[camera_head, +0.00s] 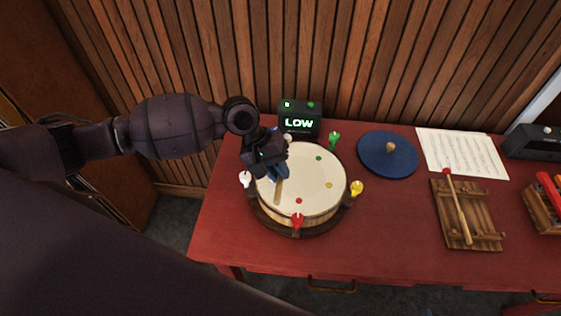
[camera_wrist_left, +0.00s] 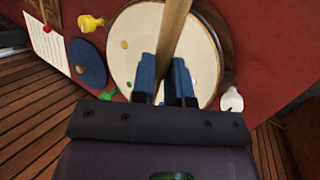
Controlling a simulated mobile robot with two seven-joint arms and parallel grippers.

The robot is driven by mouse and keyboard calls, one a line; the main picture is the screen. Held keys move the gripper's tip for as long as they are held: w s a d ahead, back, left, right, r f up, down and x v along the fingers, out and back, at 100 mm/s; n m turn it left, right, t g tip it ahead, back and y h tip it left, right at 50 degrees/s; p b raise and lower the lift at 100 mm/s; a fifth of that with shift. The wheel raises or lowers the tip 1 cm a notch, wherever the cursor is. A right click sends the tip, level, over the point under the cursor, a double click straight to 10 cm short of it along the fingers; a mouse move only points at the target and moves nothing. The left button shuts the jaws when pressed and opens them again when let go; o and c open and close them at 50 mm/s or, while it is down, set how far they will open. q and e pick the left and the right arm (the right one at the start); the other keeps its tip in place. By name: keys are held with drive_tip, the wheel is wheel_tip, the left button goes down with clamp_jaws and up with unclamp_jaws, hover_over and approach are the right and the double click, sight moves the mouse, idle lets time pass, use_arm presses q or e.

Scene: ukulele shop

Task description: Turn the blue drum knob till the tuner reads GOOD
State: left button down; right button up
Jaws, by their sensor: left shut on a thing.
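The round drum (camera_head: 316,190) with a cream skin stands on the red table. White (camera_head: 245,179), red (camera_head: 298,220), yellow (camera_head: 357,188) and green (camera_head: 334,139) knobs show around its rim. I cannot make out a blue knob; my left arm and gripper cover part of the rim. The tuner (camera_head: 300,122) behind the drum reads LOW in green. My left gripper (camera_head: 277,172) is over the drum's back left, its blue fingers shut on a wooden stick (camera_head: 279,190). In the left wrist view the stick (camera_wrist_left: 174,30) extends from between the fingers across the skin. My right gripper is out of view.
A blue disc (camera_head: 375,155) with a wooden peg, a music sheet (camera_head: 460,153) and a wooden block instrument (camera_head: 474,222) with a red-tipped mallet are to the right. A slatted wall (camera_head: 320,50) stands behind the table. The table's front right of the drum is clear.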

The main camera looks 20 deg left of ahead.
use_arm(q)
drive_tip(key=shift+f, duration=0.45)
wheel_tip(320, 180, down, 3)
drive_tip(key=shift+b, duration=1.25)
drive_tip(key=shift+f, duration=1.15)
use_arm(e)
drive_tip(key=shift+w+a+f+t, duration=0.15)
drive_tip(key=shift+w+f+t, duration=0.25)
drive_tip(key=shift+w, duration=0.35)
use_arm(q)
drive_tip(key=shift+r, duration=0.15)
drive_tip(key=shift+r+p, duration=1)
drive_tip(key=shift+p, duration=0.3)
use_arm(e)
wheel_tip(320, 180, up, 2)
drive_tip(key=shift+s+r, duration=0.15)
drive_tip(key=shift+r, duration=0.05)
use_arm(q)
drive_tip(key=shift+f, duration=0.1)
